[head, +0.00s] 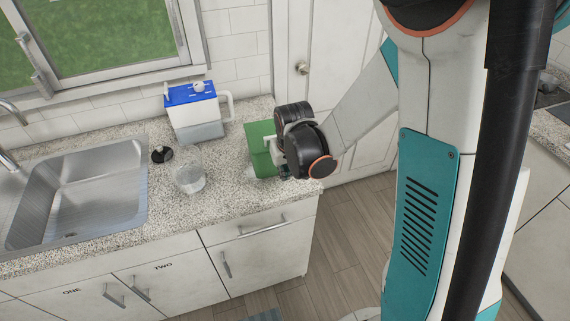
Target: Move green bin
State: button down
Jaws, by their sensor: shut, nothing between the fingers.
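The green bin (260,143) stands on the granite counter near its right end. Its right side is partly hidden behind my black wrist. My gripper (281,168) is at the right side of the bin, close to it. The gripper is shut, with nothing held. The fingertips are small and mostly hidden, so I cannot tell whether they touch the bin.
A blue-and-white jug-like container (196,112) stands left of the bin by the wall. A clear glass bowl (189,179) and a small black round object (161,155) lie nearer the steel sink (80,195). Drawers are below. A white door (335,120) is behind my arm.

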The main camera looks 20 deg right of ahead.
jog(key=shift+x, duration=1)
jog(key=w, duration=0.3)
jog(key=shift+w+b, duration=0.3)
jog(key=shift+w, duration=0.2)
jog(key=w, duration=0.6)
jog(key=w+b, duration=0.1)
jog(key=w, duration=1.1)
jog(key=shift+w+d+b, duration=0.3)
jog(key=shift+d+b, duration=0.1)
jog(key=shift+s, duration=0.1)
